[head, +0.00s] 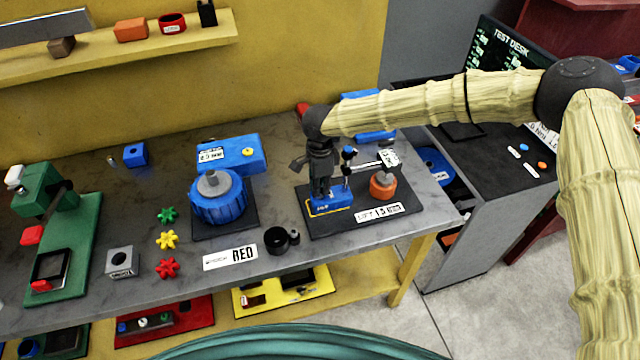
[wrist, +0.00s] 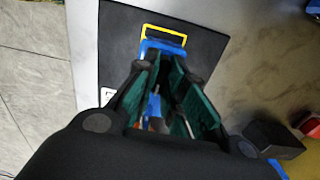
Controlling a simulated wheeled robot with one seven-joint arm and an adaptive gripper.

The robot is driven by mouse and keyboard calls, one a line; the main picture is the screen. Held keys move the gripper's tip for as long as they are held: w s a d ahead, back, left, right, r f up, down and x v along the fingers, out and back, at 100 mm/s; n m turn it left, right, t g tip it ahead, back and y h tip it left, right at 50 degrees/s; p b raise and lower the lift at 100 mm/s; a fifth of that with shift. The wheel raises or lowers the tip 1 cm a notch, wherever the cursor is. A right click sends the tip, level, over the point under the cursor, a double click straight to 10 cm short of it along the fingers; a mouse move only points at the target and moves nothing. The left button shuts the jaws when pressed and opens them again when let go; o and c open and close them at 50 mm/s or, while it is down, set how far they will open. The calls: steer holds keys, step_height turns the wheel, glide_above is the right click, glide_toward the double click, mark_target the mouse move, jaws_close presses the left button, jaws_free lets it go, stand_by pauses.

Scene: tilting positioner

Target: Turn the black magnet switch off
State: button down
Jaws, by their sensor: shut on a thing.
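A blue magnet base (head: 333,201) with a yellow frame at its foot stands on a black plate (head: 400,219) near the table's right end. It also shows in the wrist view (wrist: 163,48), beyond my fingertips. My gripper (head: 322,190) points down at this base, close against it. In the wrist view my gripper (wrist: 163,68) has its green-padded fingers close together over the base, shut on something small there. The black magnet switch is hidden by the fingers, so its position cannot be read. A post and rod with a white tag (head: 388,158) rise just right of my gripper.
An orange round part (head: 383,185) with a grey top stands right of the base on the same plate. A blue rotary part (head: 217,198) stands to the left. A black ring (head: 277,240) lies near the front edge. A dark desk stands to the right.

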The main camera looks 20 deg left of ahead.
stand_by(0.3)
steer(key=c, duration=1.5)
jaws_free()
steer(key=shift+r, duration=0.15)
step_height(320, 180, up, 12)
steer(key=shift+f, duration=0.2)
